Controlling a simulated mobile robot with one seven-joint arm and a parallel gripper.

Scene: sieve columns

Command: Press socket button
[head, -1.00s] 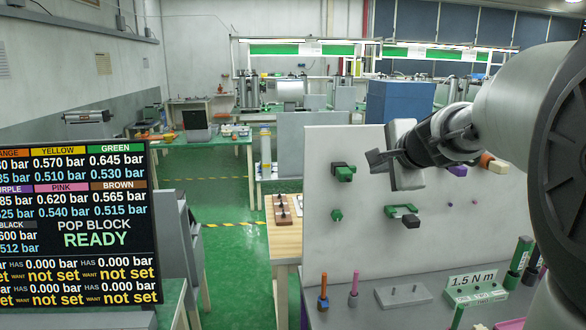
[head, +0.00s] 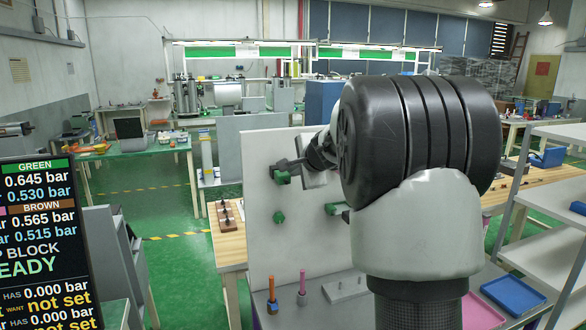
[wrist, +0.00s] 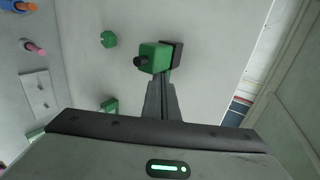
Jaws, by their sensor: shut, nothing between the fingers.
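A green socket fitting (head: 281,177) with dark parts sits high near the left edge of the upright pale panel (head: 262,245). In the wrist view the green block (wrist: 153,57) has a round dark knob (wrist: 140,61) on its front side and a black piece (wrist: 176,52) on its other side. My gripper (wrist: 165,84) is shut and empty, its fingertips right by the green block near the black piece. I cannot tell whether they touch it. In the head view my gripper (head: 284,163) shows at the fitting, while my arm hides much of the panel.
A green hexagonal fitting (head: 279,217) and another green fitting (head: 333,209) sit lower on the panel. Orange (head: 302,284) and pink-red (head: 272,290) pegs and a metal plate with pins (head: 345,288) stand on the bench below. A blue tray (head: 512,294) lies at right.

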